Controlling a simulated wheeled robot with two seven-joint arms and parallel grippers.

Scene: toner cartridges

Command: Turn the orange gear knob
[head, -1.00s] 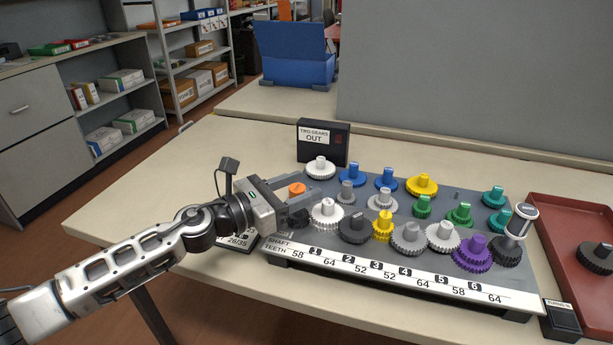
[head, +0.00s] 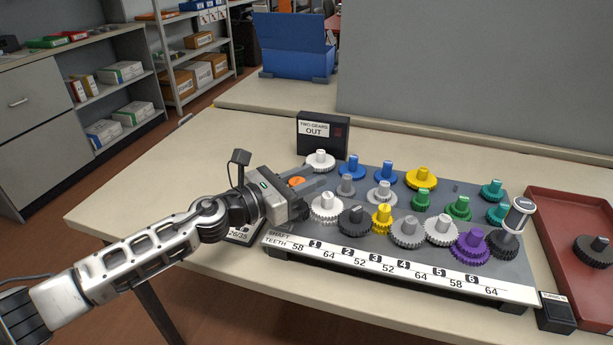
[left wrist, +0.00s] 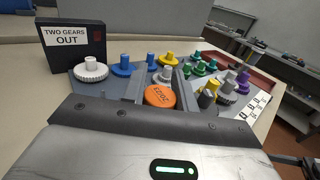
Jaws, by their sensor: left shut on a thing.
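The orange gear knob (head: 297,182) stands at the left end of the grey gear board (head: 328,237). In the head view it is mostly hidden by my left gripper (head: 308,186). In the left wrist view the orange knob (left wrist: 160,96) shows its round top with dark markings, between the two grey fingers. My left gripper is shut on this knob, reaching in from the left. My right gripper is not in view.
White, blue, yellow, green, grey and purple gears crowd the board just right of my left gripper. A black "TWO GEARS OUT" box (head: 323,138) stands behind. A red tray (head: 566,205) lies at right.

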